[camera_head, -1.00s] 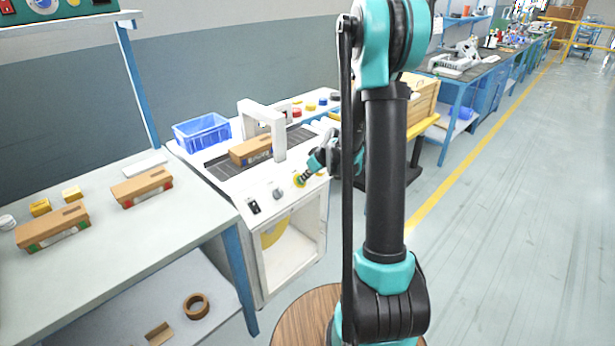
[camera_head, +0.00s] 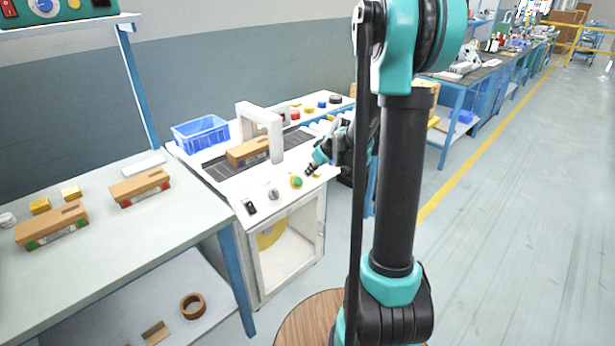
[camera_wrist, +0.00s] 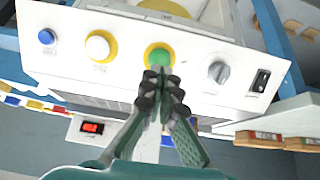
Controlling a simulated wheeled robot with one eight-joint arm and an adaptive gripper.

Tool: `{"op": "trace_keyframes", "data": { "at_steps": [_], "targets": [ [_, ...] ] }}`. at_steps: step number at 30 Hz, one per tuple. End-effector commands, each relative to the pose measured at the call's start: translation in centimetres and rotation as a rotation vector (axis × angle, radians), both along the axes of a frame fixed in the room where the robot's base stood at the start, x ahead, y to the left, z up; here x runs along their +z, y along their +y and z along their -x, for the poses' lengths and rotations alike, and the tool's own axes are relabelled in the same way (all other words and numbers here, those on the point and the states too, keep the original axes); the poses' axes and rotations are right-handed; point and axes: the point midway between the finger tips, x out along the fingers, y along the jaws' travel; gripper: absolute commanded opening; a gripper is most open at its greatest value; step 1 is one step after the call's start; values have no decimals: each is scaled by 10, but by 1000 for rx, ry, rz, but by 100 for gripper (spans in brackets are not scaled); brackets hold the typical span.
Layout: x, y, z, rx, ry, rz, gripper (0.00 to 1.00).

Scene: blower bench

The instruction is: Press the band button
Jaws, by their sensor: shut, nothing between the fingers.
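A green button with a yellow ring (camera_head: 296,182) sits on the machine's front panel. It also shows in the wrist view (camera_wrist: 160,55), just beyond my fingertips. My gripper (camera_head: 311,170) is shut and empty, to the upper right of that button and apart from it in the head view. In the wrist view my closed fingertips (camera_wrist: 161,80) point at the green button. To its left are a white button with a yellow ring (camera_wrist: 98,46) and a small blue button (camera_wrist: 46,37). Panel labels are too small to read, so I cannot tell which is named band.
A grey knob (camera_wrist: 219,72) and a black rocker switch (camera_wrist: 261,80) are on the same panel. A cardboard box (camera_head: 248,151) lies on the machine by the white arch (camera_head: 262,118). A blue bin (camera_head: 201,133) stands behind. The floor at right is clear.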

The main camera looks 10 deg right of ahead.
Motion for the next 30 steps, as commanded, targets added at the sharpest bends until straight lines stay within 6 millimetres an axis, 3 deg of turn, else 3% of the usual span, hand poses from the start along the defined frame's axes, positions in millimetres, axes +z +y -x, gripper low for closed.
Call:
{"op": "trace_keyframes", "data": {
  "at_steps": [12, 30],
  "targets": [
    [46, -20, 26, -1, 0, 1, 0],
    [54, -23, 31, 0, 0, 0, 0]
  ]
}}
